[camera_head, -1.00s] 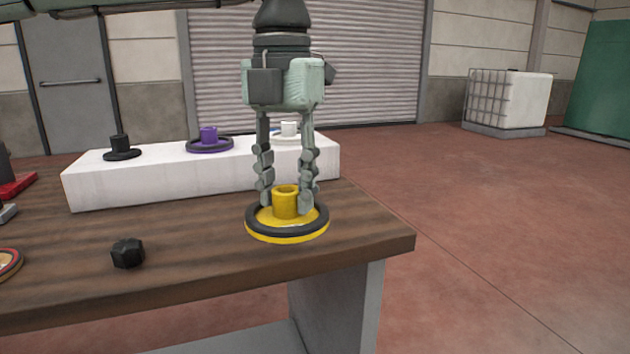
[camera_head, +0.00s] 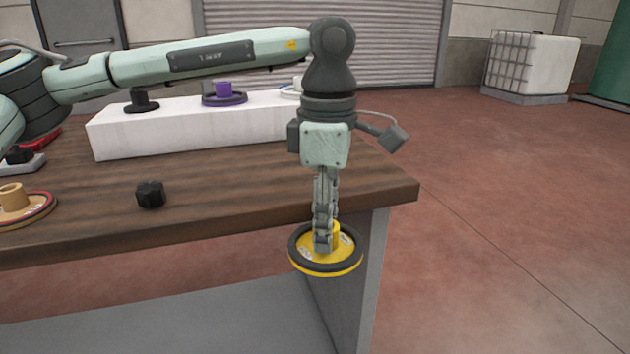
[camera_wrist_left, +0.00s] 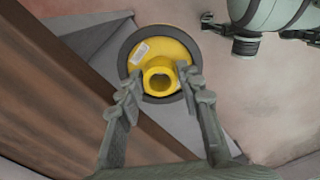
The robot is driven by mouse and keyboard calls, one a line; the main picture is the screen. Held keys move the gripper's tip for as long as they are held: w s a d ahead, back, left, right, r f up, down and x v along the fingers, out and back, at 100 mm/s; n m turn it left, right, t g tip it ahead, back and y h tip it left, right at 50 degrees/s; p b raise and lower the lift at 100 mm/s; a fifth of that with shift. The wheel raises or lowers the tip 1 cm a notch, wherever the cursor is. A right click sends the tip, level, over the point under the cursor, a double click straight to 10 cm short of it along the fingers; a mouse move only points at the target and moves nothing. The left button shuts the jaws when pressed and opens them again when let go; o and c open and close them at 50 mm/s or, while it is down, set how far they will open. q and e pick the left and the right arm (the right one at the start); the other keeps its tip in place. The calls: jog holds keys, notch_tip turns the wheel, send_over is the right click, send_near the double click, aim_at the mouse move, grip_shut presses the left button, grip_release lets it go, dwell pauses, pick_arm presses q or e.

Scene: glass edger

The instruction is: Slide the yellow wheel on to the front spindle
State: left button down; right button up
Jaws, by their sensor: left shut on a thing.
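The yellow wheel (camera_head: 310,252) has a dark rim and a raised yellow hub. My left gripper (camera_head: 324,243) points down and is shut on its hub. The wheel hangs roughly level in front of the table's front edge, near the right corner. In the left wrist view the hub (camera_wrist_left: 160,75) faces the camera, between the two fingertips. I cannot make out the front spindle in either view.
The wooden table (camera_head: 240,205) carries a black knob (camera_head: 151,194) and a tan wheel (camera_head: 14,197) at the left. Behind, a white block (camera_head: 190,135) bears a black wheel (camera_head: 141,102) and a purple wheel (camera_head: 223,94).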

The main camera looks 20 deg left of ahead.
pick_arm(q)
jog(key=f+m, duration=0.2)
jog(key=m, duration=0.1)
jog(key=d+f+m, duration=0.1)
jog(key=f+m, duration=0.2)
jog(key=d+f+m, duration=0.1)
jog(key=f+m, duration=0.1)
jog(key=m, duration=0.1)
jog(key=shift+s+d+f, duration=0.1)
jog(key=shift+s+f, duration=0.05)
notch_tip(320, 180, down, 8)
jog(key=d+m, duration=0.2)
jog(key=m, duration=0.8)
jog(key=shift+d+r+m, duration=0.15)
jog(key=shift+r+m, duration=0.1)
jog(key=shift+m, duration=0.05)
